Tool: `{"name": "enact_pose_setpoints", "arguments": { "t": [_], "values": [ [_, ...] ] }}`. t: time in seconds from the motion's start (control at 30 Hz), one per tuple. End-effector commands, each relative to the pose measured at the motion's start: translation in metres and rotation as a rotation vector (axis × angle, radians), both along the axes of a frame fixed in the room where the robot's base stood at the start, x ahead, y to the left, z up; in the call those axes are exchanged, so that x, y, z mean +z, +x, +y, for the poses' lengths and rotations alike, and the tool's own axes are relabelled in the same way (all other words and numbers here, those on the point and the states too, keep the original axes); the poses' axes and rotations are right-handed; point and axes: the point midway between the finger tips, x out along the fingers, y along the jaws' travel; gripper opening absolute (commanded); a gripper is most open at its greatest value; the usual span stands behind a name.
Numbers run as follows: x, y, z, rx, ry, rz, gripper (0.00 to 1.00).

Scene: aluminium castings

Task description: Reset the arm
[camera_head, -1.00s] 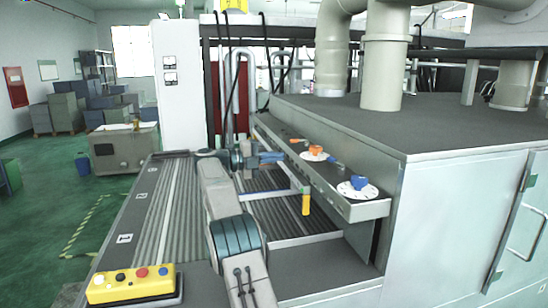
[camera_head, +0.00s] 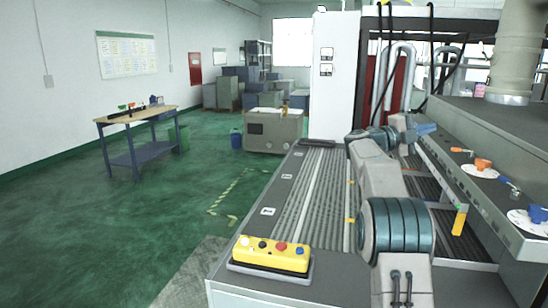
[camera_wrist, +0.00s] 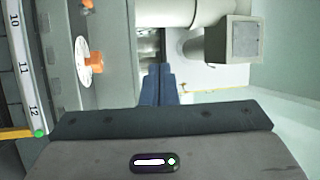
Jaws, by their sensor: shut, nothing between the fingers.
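My gripper (camera_head: 426,129) is at the end of my bent arm, over the far part of the ribbed bench at the right of the head view. Its blue fingers point right, toward the sloped grey panel. In the wrist view the two blue fingers (camera_wrist: 158,84) lie together with nothing between them. The gripper is clear of the orange knob (camera_head: 483,165) on its white disc, which also shows in the wrist view (camera_wrist: 95,60).
The ribbed bench (camera_head: 320,195) lies under my arm. A yellow button box (camera_head: 270,254) stands at its near end. A blue knob (camera_head: 538,213) and a yellow handle (camera_head: 460,219) are at right. A wooden-topped table (camera_head: 138,114) stands left, with open green floor between.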

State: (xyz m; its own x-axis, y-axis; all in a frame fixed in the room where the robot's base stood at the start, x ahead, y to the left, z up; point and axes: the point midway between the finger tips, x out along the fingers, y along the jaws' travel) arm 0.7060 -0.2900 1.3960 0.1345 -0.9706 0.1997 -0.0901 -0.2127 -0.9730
Motion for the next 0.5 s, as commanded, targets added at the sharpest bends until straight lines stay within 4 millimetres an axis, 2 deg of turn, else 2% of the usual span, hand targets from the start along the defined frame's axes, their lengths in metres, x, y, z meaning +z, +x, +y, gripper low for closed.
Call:
{"name": "enact_pose_setpoints", "arguments": {
  "t": [0.03, 0.1, 0.23, 0.37, 0.5],
  "values": [
    [0.019, 0.003, 0.010, 0.089, -0.037, 0.038, 0.00],
    [0.036, 0.011, 0.027, 0.220, -0.091, 0.104, 0.00],
    [0.056, 0.018, 0.068, 0.461, -0.184, 0.246, 0.00],
    [0.056, 0.013, 0.118, 0.697, -0.263, 0.413, 0.00],
    [0.033, -0.011, 0.175, 0.939, -0.332, 0.621, 0.00]
  ]
}}
